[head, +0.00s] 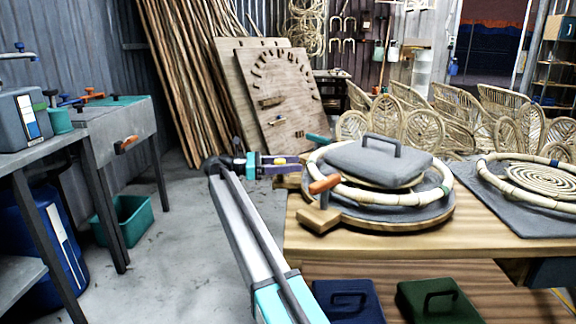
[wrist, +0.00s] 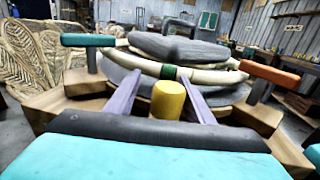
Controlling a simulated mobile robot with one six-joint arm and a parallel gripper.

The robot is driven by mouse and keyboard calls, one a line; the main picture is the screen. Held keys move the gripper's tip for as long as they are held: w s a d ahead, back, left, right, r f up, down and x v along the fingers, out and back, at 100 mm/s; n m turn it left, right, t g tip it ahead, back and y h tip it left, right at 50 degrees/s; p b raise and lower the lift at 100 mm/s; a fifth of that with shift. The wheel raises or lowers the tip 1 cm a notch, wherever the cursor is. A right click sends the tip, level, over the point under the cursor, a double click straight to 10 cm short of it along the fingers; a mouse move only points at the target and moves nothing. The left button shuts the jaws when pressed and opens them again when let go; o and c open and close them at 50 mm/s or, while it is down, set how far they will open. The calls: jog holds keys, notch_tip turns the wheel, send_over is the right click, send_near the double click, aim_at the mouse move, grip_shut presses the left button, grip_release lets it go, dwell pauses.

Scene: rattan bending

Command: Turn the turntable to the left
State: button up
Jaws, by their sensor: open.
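The turntable (head: 405,219) is a round wood-edged disc on the wooden table, with a rattan ring (head: 436,192) and a grey weight (head: 380,160) on it. The ring, bound with a green band, and the weight also show in the wrist view (wrist: 205,76) (wrist: 185,47). A yellow peg (wrist: 168,100) stands at the turntable's near side in the wrist view. My gripper (wrist: 161,82) is open, its two purple fingers on either side of the peg; I cannot tell whether they touch it. In the head view my gripper (head: 293,161) is at the turntable's left edge.
An orange-handled clamp (head: 324,185) and a teal-handled clamp (wrist: 88,41) flank my gripper. A second rattan ring (head: 493,182) lies on a grey mat at right. Dark blue (head: 347,300) and green (head: 438,299) weights sit below the tabletop. Open floor lies left of the table.

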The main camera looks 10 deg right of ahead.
jog(key=r, duration=0.1)
jog(key=r+p, duration=0.1)
jog(key=r, duration=0.1)
jog(key=shift+w+a+r, duration=0.15)
jog(key=shift+w+r, duration=0.05)
jog(key=shift+s, duration=0.75)
jog(key=s+r+p, duration=0.1)
jog(key=s+p, duration=0.1)
jog(key=s, duration=1.2)
jog(key=shift+s+a+r+p, duration=0.15)
jog(key=shift+s+a+p, duration=0.2)
jog(key=shift+a, duration=0.05)
